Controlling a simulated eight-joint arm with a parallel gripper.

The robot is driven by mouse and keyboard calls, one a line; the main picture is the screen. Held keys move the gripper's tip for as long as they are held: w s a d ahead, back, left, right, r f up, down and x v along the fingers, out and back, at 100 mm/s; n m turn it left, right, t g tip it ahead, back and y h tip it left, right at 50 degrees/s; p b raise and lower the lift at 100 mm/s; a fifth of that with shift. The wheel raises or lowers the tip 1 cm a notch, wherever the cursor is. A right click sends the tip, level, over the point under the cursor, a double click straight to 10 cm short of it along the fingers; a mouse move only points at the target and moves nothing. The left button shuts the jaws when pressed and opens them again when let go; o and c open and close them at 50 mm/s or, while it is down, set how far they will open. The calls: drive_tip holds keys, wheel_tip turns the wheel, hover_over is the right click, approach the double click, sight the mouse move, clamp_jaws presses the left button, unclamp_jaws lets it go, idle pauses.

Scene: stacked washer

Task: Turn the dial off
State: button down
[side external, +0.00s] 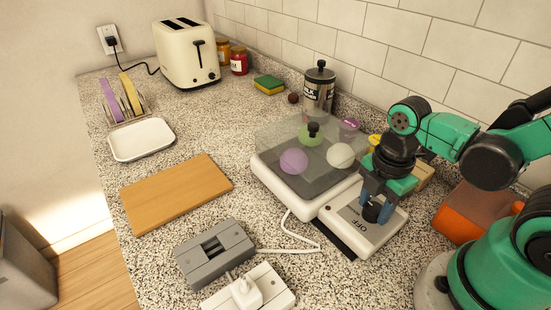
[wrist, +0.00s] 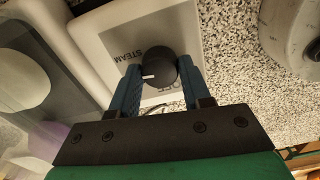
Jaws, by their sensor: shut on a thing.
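The dial (side external: 378,213) is a black round knob on the white control panel (side external: 365,240) of the steamer-like appliance. My gripper (side external: 376,195) comes down over it from above, with its blue fingers shut on its two sides. The wrist view shows the dial (wrist: 158,66) between the two fingers of my gripper (wrist: 159,77). Its white pointer mark faces left in that view, between the printed STEAM and OFF labels. The OFF label is partly hidden by the dial.
The appliance's clear lid (side external: 290,135) covers several round items, left of my gripper. An orange container (side external: 465,210) stands close on the right.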

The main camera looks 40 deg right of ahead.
sight(373, 207)
drive_tip(key=shift+n, duration=0.6)
drive_tip(key=shift+c, duration=2)
unclamp_jaws()
drive_tip(key=shift+r, duration=2.8)
drive_tip(key=shift+w, duration=0.1)
